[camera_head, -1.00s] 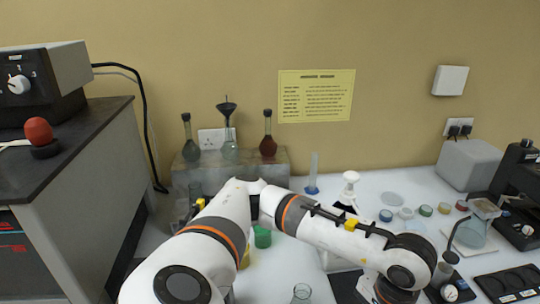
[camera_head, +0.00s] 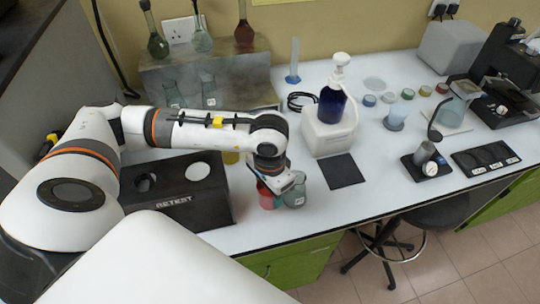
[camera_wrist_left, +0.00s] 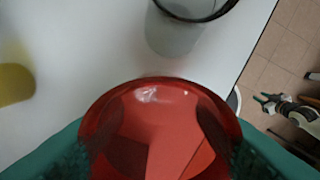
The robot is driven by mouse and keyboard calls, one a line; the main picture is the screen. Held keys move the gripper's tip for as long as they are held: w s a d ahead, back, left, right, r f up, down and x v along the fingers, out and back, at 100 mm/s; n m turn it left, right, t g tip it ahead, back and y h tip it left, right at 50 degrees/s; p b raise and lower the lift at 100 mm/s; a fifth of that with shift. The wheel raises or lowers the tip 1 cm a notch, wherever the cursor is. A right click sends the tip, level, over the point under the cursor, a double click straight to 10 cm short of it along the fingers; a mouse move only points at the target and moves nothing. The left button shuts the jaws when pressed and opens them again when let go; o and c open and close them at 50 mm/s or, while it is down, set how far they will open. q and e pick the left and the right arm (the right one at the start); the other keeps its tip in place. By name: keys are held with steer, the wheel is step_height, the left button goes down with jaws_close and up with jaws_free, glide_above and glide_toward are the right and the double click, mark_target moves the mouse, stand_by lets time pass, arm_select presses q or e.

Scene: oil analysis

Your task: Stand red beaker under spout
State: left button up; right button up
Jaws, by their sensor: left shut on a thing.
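The red beaker (camera_head: 265,197) is at the front edge of the white bench, and it fills the lower middle of the left wrist view (camera_wrist_left: 160,125). My left gripper (camera_head: 272,183) is shut on it, with teal fingers on both sides in the wrist view. I cannot tell whether its base touches the bench. The dispenser is a dark blue bottle (camera_head: 331,106) with a white pump top and spout (camera_head: 341,62), on a white stand (camera_head: 329,135) to the right of the gripper. A black pad (camera_head: 342,171) lies in front of the stand. My right gripper is out of view.
A clear grey beaker (camera_head: 295,194) stands close beside the red one. A black rack marked RETEST (camera_head: 215,207) is to the left. A small device (camera_head: 425,153) stands right of the pad.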

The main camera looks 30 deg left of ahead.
mark_target(269, 200)
arm_select(q)
step_height(269, 200, down, 4)
steer(key=shift+f+p, duration=0.2)
steer(key=shift+p, duration=0.3)
steer(key=shift+f, duration=0.1)
steer(key=shift+f+b, duration=0.1)
steer(key=shift+b, duration=0.2)
steer(key=o, duration=1)
